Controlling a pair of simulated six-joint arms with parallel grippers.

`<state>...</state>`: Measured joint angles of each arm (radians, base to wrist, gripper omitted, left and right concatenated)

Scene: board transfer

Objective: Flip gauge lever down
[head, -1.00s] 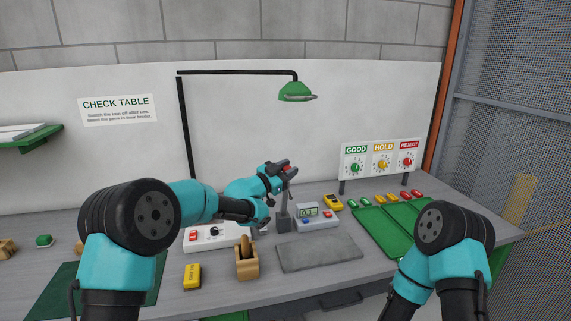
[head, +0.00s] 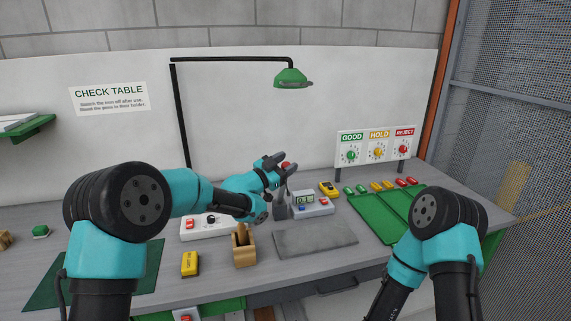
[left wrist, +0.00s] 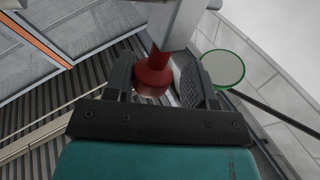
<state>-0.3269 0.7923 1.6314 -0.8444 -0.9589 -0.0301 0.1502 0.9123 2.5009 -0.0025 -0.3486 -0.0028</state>
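The gauge has a grey post (head: 281,211) beside a light box with a small display (head: 305,199). Its lever is up, with a red knob (head: 286,165) at the top. My left gripper (head: 281,163) is at the knob. In the left wrist view the red knob (left wrist: 152,78) sits between the fingers of the left gripper (left wrist: 165,80). The fingers stand apart, with a gap on the knob's right side. Much of the lever is hidden in the head view. My right gripper is not in view; only its arm shows at the lower right.
A grey mat (head: 315,239) lies in front of the gauge. A wooden holder (head: 244,250), a yellow block (head: 189,263) and a white switch box (head: 190,232) stand nearer my left arm. Green trays (head: 375,220) lie to the right. A green lamp (head: 292,78) hangs above.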

